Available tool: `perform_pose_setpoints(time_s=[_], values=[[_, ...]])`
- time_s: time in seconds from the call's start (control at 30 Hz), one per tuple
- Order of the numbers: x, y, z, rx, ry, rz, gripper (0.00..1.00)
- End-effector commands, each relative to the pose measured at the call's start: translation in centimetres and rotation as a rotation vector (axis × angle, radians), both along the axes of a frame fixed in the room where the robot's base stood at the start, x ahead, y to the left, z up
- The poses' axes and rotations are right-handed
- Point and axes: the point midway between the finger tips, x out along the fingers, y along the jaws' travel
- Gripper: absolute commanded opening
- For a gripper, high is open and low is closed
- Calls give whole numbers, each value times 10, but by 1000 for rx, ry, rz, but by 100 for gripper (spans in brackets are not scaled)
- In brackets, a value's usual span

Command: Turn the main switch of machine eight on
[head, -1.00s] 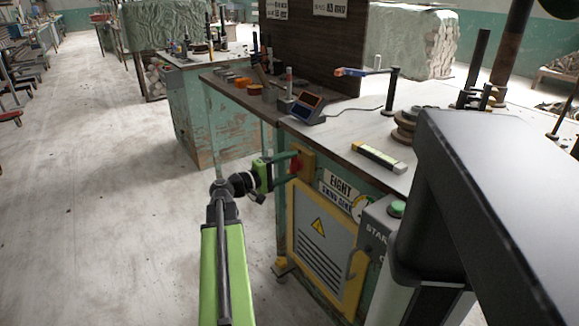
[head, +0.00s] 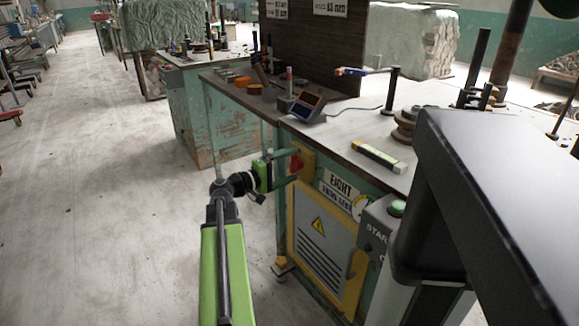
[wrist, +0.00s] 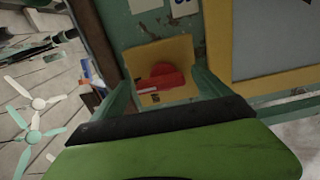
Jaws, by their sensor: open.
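The main switch is a red rotary handle (wrist: 162,82) on a yellow plate (wrist: 150,58), fixed to the green side of machine eight. In the head view the red handle (head: 295,162) sits below the table's front edge, left of the sign reading EIGHT (head: 341,186). My gripper (head: 284,168) is in front of the switch with its fingers pointing at it. In the wrist view my gripper (wrist: 163,92) is open, one finger on each side of the red handle. I cannot tell whether either finger touches it.
A yellow-framed vent panel (head: 322,245) with a warning triangle is below the sign. A grey box with a green START button (head: 397,208) stands right of it. The table top (head: 345,128) overhangs above the switch. Open floor (head: 110,230) lies to the left.

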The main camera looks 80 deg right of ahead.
Motion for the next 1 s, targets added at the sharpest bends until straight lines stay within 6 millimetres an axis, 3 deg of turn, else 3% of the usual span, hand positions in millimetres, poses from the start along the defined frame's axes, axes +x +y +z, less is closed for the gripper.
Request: perform_pose_setpoints(time_s=[0.17,0.7,1.0], values=[[13,12,0,0,0,3,87],[113,105,0,0,0,2,87],[128,119,0,0,0,0,87]])
